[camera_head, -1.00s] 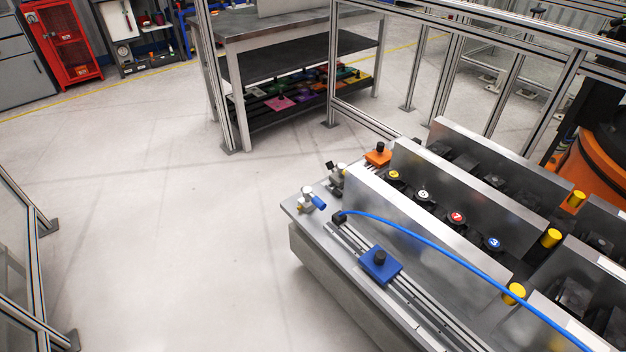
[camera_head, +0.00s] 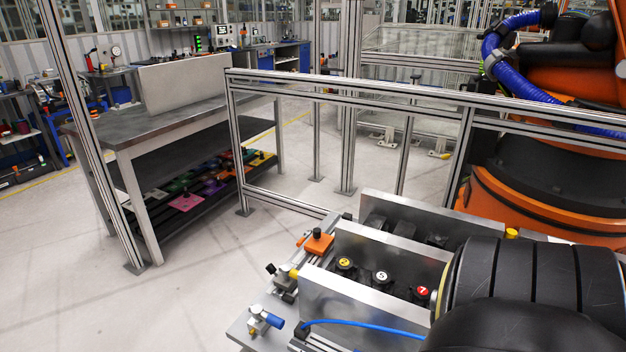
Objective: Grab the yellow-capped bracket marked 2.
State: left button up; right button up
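A yellow-capped black bracket (camera_head: 344,263) stands in the near row of the metal fixture. The mark on its cap is small and looks like a 2. A white-capped bracket (camera_head: 382,275) with a mark like a 5 stands to its right. A red-capped bracket (camera_head: 422,292) marked 7 comes after that. A large black ribbed arm part, likely my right arm, covers the right end of this row. Neither of my grippers shows in the head view.
Upright metal plates (camera_head: 345,305) flank the bracket row. A blue hose (camera_head: 365,328) crosses the fixture's near side. An orange block (camera_head: 318,241) sits at its far left corner. An aluminium frame (camera_head: 350,95) and a big orange robot (camera_head: 545,205) stand behind. A workbench (camera_head: 150,120) stands left.

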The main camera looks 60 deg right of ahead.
aim_at(344, 267)
jog(key=i, duration=3.25)
jog(key=z, duration=2.6)
jog(key=i, duration=2.3)
jog(key=z, duration=1.7)
